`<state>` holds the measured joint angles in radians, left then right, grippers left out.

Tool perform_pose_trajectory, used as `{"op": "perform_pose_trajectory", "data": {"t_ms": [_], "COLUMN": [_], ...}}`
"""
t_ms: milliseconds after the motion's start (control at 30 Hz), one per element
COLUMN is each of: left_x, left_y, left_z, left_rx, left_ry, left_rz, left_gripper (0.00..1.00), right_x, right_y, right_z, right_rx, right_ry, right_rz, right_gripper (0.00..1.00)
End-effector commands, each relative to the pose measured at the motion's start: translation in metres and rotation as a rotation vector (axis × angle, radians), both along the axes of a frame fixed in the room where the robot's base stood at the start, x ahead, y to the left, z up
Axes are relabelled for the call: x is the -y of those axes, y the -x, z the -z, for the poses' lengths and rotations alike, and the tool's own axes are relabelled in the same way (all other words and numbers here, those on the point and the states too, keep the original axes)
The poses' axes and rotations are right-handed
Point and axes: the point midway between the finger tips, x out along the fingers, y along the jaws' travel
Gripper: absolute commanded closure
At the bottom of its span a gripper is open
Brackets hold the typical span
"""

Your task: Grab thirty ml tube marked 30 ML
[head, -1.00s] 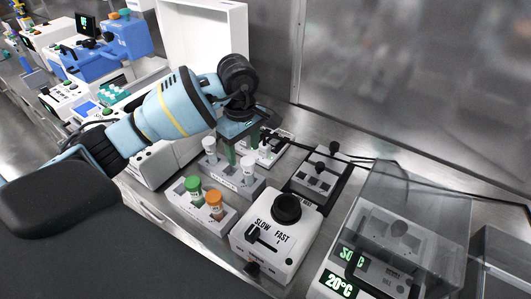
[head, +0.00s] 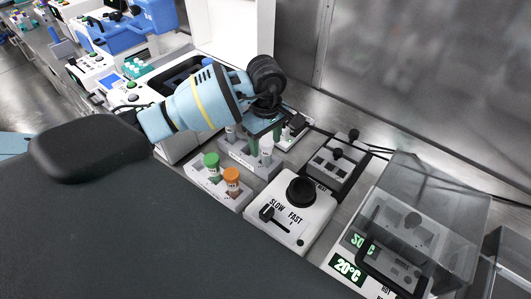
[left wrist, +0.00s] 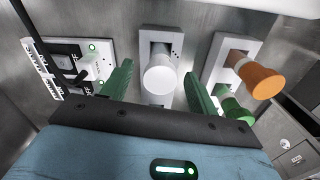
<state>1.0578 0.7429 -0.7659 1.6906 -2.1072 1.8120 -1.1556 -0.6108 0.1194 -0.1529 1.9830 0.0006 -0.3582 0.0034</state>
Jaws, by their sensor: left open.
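A rear rack (head: 234,159) holds two white-capped tubes, a right one (head: 266,146) and a left one (head: 231,132) partly covered by my gripper. A front rack (head: 206,186) holds a green-capped tube (head: 211,163) and an orange-capped tube (head: 232,179). No 30 ML marking can be read on any tube. My left gripper (head: 264,137) is open above the rear rack, its green fingers to either side of the right white-capped tube. In the left wrist view a white cap (left wrist: 160,77) shows between the fingers (left wrist: 158,88). My right gripper is not in view.
A white box with a SLOW/FAST slider and black knob (head: 291,215) stands right of the front rack. A clear-covered device with a 20°C display (head: 348,268) is farther right. A small device with black knobs (head: 334,161) sits behind. A metal wall closes the back.

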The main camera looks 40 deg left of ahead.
Motion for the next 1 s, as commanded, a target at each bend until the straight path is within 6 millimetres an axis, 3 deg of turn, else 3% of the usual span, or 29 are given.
{"op": "perform_pose_trajectory", "data": {"t_ms": [200,500,867,1000], "left_x": [0.001,0.001,0.001,0.001], "left_y": [0.001,0.001,0.001,0.001], "left_z": [0.024,0.028,0.028,0.028], "left_rx": [0.0,0.002,0.001,0.002], "left_ry": [0.001,0.0,0.0,0.0], "left_rz": [0.0,0.001,0.001,0.001], "left_gripper": [0.4,0.42,0.89,0.89], "right_x": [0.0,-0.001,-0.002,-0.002], "right_y": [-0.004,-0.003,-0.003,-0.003], "right_z": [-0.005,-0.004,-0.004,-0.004], "right_rx": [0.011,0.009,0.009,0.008], "right_ry": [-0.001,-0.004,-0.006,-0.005], "right_rz": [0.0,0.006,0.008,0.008], "right_gripper": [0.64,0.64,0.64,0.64]}}
